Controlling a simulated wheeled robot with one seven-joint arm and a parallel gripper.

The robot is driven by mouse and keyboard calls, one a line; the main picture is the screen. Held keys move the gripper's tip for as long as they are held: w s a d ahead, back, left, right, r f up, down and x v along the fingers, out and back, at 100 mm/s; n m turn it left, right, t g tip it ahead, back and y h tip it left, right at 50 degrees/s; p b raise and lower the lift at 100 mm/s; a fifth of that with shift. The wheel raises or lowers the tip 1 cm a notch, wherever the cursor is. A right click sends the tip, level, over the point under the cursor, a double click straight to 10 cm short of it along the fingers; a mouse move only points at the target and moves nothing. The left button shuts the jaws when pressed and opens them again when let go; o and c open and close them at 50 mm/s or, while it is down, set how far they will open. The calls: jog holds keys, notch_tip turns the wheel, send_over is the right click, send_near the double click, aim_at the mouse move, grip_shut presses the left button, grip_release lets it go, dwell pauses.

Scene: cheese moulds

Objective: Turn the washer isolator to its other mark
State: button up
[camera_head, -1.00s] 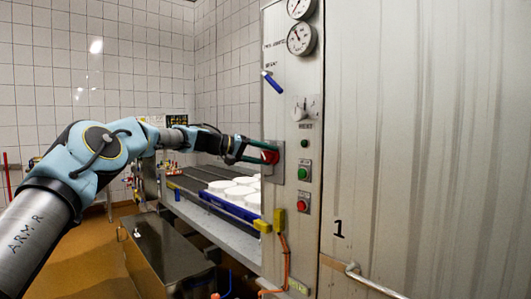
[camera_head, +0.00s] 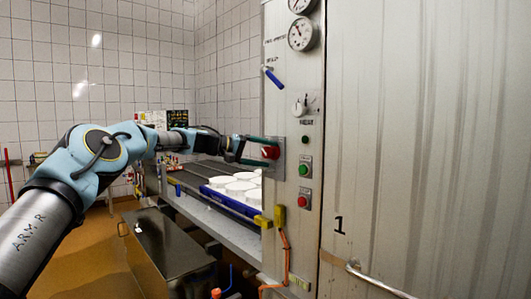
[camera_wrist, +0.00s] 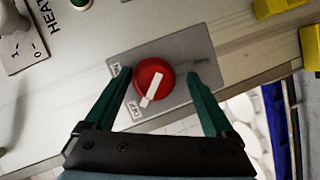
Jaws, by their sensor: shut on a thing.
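The washer isolator is a round red knob with a white pointer bar, on a grey plate on the machine's front panel. It shows in the head view (camera_head: 270,152) and the wrist view (camera_wrist: 166,85). In the wrist view its bar slants, with the lower end near a small label that seems to read OFF (camera_wrist: 134,108). Another small label (camera_wrist: 116,69) sits at upper left, hard to read. My gripper (camera_wrist: 160,76) has its dark green fingers on either side of the knob, shut on it. Finger contact is hard to see. In the head view my gripper (camera_head: 268,152) reaches the knob from the left.
On the same panel are a white-grey selector (camera_head: 299,106), a green button (camera_head: 304,168), a red button (camera_head: 303,200), a blue lever (camera_head: 272,77) and gauges (camera_head: 302,34). White moulds (camera_head: 240,187) lie on the conveyor beside the panel. Yellow blocks (camera_head: 280,216) stick out below.

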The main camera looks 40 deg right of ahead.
jog(key=shift+o, duration=0.3)
jog(key=shift+s+r, duration=0.1)
jog(key=shift+r, duration=0.1)
jog(key=b+v, duration=0.4)
jog(key=v, duration=0.6)
jog(key=shift+a+b, duration=0.3)
jog(key=shift+a, duration=0.05)
